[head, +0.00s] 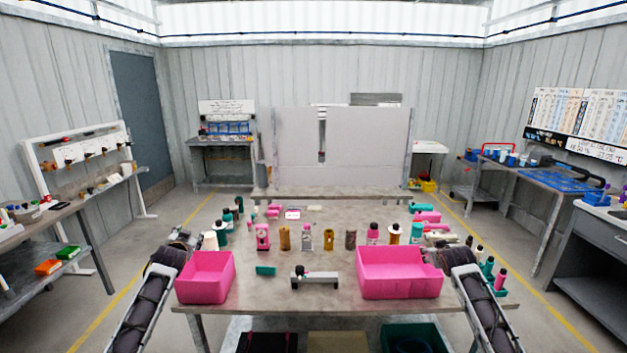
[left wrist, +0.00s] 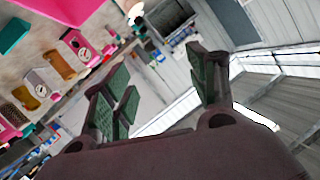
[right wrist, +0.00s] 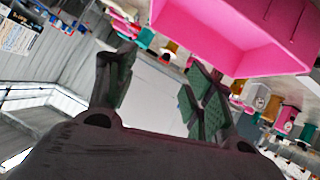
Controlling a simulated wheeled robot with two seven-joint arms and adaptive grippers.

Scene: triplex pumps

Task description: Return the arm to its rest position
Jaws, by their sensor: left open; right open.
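My left arm reaches in from the lower left in the head view, and its gripper (head: 182,238) is beside the left pink bin. The left wrist view shows that gripper (left wrist: 163,82) with its green-padded fingers apart and nothing between them. My right arm comes in from the lower right, and its gripper (head: 437,250) is at the right pink bin's right side, partly hidden by the arm. In the right wrist view the right gripper (right wrist: 160,72) has its fingers spread and empty, with the bin close above in the picture.
A left pink bin (head: 204,292) and a right pink bin (head: 400,288) stand at the front of the table (head: 260,298). A grey fixture (head: 315,281) and a teal block (head: 265,270) lie between them. Several bottles and pump parts stand behind. A white panel (head: 290,150) rises at the back.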

